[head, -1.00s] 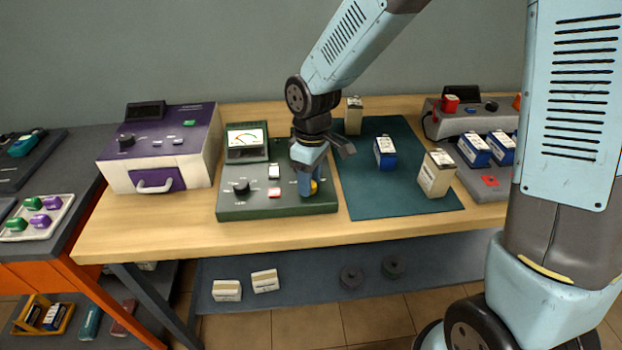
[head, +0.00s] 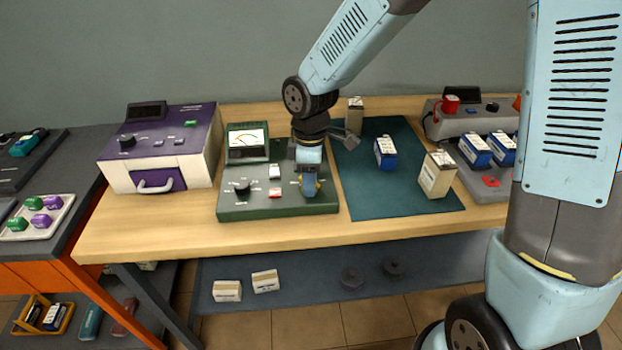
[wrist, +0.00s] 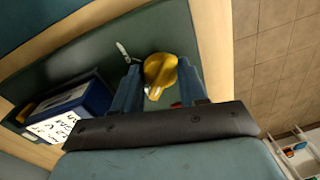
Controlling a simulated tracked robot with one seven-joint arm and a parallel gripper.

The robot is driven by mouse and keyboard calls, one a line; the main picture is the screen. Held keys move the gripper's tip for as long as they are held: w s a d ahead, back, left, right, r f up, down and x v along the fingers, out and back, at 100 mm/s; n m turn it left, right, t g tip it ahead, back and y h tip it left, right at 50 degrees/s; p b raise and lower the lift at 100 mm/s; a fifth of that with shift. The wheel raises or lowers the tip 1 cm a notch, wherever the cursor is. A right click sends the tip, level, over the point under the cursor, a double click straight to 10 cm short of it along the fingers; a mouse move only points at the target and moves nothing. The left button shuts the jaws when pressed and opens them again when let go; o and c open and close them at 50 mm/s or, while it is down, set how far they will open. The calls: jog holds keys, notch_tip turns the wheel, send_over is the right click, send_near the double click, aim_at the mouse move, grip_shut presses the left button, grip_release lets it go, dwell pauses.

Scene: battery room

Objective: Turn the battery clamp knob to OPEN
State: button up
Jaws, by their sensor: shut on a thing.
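The yellow clamp knob (wrist: 158,72) sits on the green tester (head: 262,207), near its front right. My gripper (wrist: 159,80) points down over the tester with one blue finger on each side of the knob, shut on it. In the head view my gripper (head: 309,188) covers most of the knob, and only a small patch of yellow shows. A blue battery with a white label (wrist: 68,108) lies beside the gripper in the wrist view. The knob's markings are too small to read.
The tester also has a black dial (head: 242,187) and a meter (head: 247,138). A teal mat (head: 385,205) to the right holds a blue battery (head: 385,153) and a cream battery (head: 437,174). A purple-topped machine (head: 163,145) stands left. The wooden bench front is clear.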

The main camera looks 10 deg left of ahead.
jog(key=shift+w+d, duration=0.1)
jog(key=shift+d, duration=0.15)
jog(key=o, duration=0.8)
jog(key=shift+f, duration=0.1)
jog(key=shift+a, duration=0.1)
jog(key=shift+w+r, duration=0.1)
jog(key=shift+r, duration=0.5)
jog(key=r, duration=0.8)
jog(key=w+r, duration=0.1)
jog(key=r, duration=0.3)
jog(key=shift+r, duration=0.3)
